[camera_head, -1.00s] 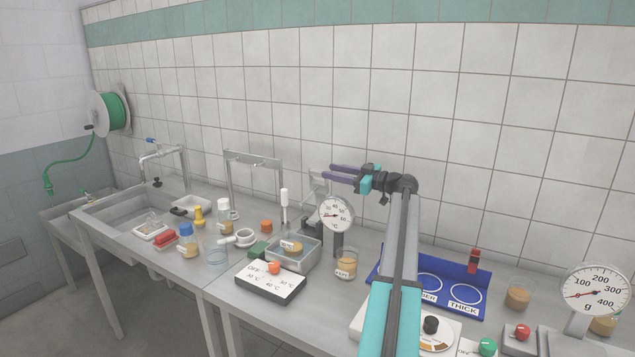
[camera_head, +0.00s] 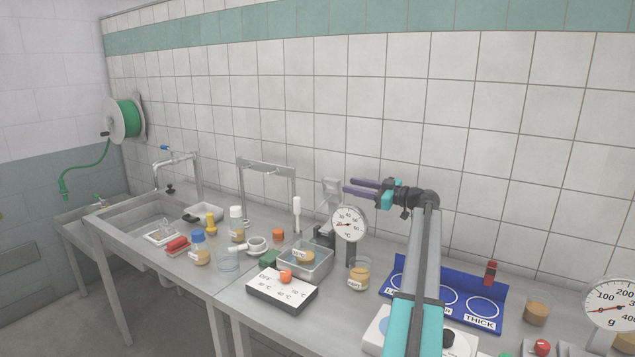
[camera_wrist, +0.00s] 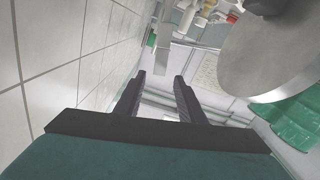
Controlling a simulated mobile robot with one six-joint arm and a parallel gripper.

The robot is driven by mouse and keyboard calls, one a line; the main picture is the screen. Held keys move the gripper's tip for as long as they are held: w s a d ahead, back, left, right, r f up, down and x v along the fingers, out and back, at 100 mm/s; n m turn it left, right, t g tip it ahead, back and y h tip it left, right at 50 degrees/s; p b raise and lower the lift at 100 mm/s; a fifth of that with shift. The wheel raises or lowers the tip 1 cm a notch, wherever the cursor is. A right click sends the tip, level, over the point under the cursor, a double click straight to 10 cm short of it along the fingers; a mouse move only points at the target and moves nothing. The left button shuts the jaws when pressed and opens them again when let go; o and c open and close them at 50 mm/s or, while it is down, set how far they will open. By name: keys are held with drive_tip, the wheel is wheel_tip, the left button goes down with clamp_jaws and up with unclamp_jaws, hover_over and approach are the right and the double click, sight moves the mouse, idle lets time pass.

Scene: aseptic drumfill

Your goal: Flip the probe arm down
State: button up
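The dial thermometer (camera_head: 349,224) stands on a dark column at the counter's middle. A pale grey bracket (camera_head: 331,190) rises behind and left of the dial; it may be the raised probe arm, but I cannot tell surely. My gripper (camera_head: 346,188) is open and empty, its purple fingers pointing left above and behind the dial, close to the bracket. In the wrist view, the spread fingers (camera_wrist: 160,76) have a flat grey bar (camera_wrist: 163,28) ahead of their gap, apart from the tips. A large grey disc (camera_wrist: 262,50), apparently the dial's back, fills the upper right.
A metal bath (camera_head: 306,262) holding a jar, a white upright stick (camera_head: 297,215) and a sample jar (camera_head: 359,274) stand near the thermometer. A blue rack (camera_head: 484,311) and a scale (camera_head: 612,304) are right. The tiled wall (camera_wrist: 60,60) runs close beside my gripper.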

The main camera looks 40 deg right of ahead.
sight(324, 180)
drive_tip(key=p+x, duration=0.3)
drive_tip(key=x, duration=1)
drive_tip(key=shift+w+p, duration=0.15)
drive_tip(key=shift+p, duration=0.15)
clamp_jaws()
